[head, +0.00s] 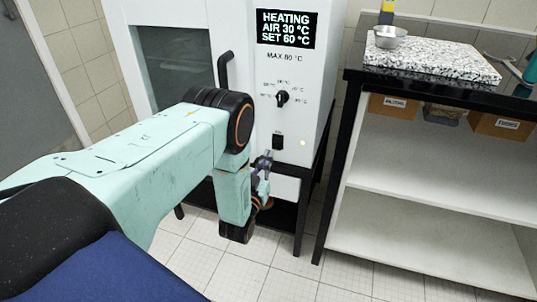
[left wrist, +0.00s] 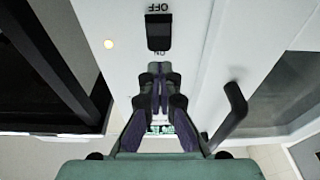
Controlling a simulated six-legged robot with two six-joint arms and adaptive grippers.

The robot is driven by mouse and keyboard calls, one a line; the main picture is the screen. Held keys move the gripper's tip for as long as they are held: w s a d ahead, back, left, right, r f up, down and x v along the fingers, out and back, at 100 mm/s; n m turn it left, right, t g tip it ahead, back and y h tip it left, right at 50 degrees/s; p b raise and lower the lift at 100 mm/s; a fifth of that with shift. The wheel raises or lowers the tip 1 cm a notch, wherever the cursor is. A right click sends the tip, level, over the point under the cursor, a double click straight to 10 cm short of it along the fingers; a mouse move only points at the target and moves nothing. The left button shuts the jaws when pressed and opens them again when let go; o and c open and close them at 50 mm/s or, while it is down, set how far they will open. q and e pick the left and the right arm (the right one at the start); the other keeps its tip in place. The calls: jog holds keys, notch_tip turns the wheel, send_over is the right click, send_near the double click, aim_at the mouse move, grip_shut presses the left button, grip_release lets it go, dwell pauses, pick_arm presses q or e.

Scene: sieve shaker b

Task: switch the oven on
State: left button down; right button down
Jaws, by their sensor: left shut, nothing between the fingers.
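The white oven (head: 245,120) stands in the middle of the head view. Its display (head: 286,29) reads HEATING, AIR 30 °C, SET 60 °C. The black power switch (head: 278,141) is low on its front, with a glowing lamp (head: 303,143) beside it. In the left wrist view the switch (left wrist: 158,31) appears upside down, with OFF at the top and ON at the bottom. My left gripper (head: 264,162) is shut and empty; its fingertips (left wrist: 160,68) lie just by the ON end. I cannot tell whether they touch the panel. My right gripper is not in view.
A dial (head: 282,98) sits above the switch. The oven's door handle (head: 225,70) sticks out behind my left arm. A black-topped bench (head: 400,86) with a speckled slab (head: 435,61) and metal bowl (head: 390,37) stands to the right. Tiled floor lies in front.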

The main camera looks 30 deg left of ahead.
pick_arm(q)
jog(key=r+p+v, duration=0.1)
jog(key=p+v, duration=0.1)
jog(key=v, duration=0.5)
jog(key=shift+s+f, duration=0.25)
jog(key=shift+s, duration=0.2)
jog(key=shift+r, duration=0.1)
